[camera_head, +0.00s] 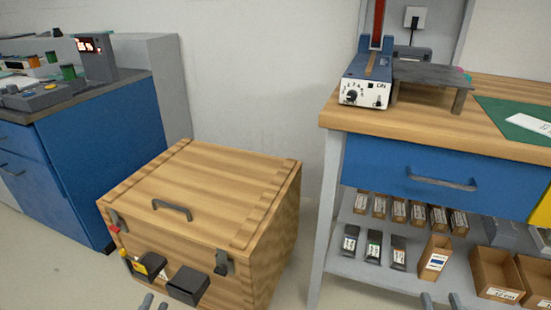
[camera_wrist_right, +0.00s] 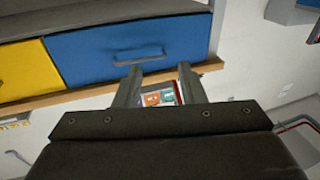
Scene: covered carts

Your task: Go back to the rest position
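My left gripper (camera_head: 154,302) shows only as two dark fingertips at the bottom edge of the head view. They are apart, with nothing seen between them, in front of the wooden box. My right gripper (camera_head: 441,301) shows as two fingertips at the bottom edge, in front of the workbench's lower shelf. In the right wrist view the same gripper (camera_wrist_right: 160,87) has its two fingers spread, and it is open. A small coloured patch shows in the gap, behind the fingers; I cannot tell what it is.
A wooden box (camera_head: 210,185) with a lid handle stands in the middle. A blue cabinet (camera_head: 105,150) stands at left, a wooden-topped workbench (camera_head: 455,122) at right. Small cartons (camera_head: 435,258) line its shelves. Some floor (camera_head: 80,290) is clear.

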